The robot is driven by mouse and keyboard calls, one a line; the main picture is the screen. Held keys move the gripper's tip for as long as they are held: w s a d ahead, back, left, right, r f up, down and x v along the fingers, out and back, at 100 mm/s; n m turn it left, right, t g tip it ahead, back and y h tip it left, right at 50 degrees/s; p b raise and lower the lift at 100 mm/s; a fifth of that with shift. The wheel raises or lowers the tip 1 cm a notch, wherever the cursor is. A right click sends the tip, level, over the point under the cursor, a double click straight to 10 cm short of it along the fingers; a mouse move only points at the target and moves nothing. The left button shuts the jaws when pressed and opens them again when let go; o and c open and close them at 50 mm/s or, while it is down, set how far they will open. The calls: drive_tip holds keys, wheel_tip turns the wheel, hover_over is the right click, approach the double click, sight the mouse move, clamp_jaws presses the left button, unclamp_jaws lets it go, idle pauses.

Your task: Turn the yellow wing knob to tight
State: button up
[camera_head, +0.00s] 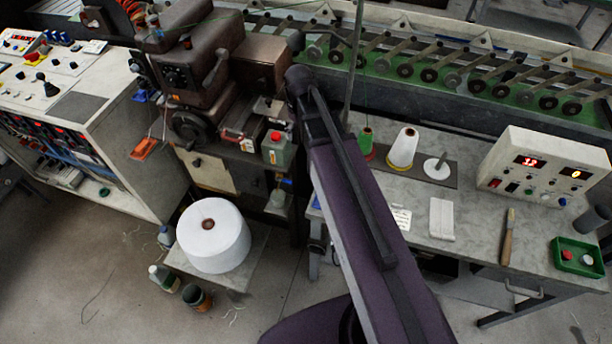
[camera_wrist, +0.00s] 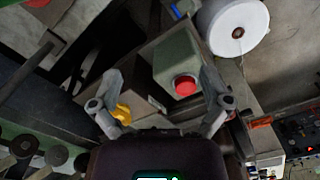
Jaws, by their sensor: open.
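The yellow wing knob (camera_wrist: 122,113) shows in the wrist view, just inside my left-hand finger. I cannot tell whether the finger touches it, and part of the knob is hidden. My gripper (camera_wrist: 162,84) is open, its two fingers spread wide with nothing held between them. I cannot make out the knob or my gripper in the head view, where my arm covers the middle. The knob's tight mark is not readable.
A large white roll (camera_head: 213,238) sits low beside the machine (camera_head: 198,65). A bench (camera_head: 470,220) holds cones and a control box.

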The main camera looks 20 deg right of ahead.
drive_tip(key=s+a+f+m+b, duration=0.1)
drive_tip(key=s+f+m+b, duration=0.3)
drive_tip(key=s, duration=0.6)
wheel_tip(320, 180, down, 3)
drive_tip(key=b, duration=0.2)
drive_tip(key=shift+m+b, duration=0.3)
drive_tip(key=shift+f, duration=0.1)
idle(0.8)
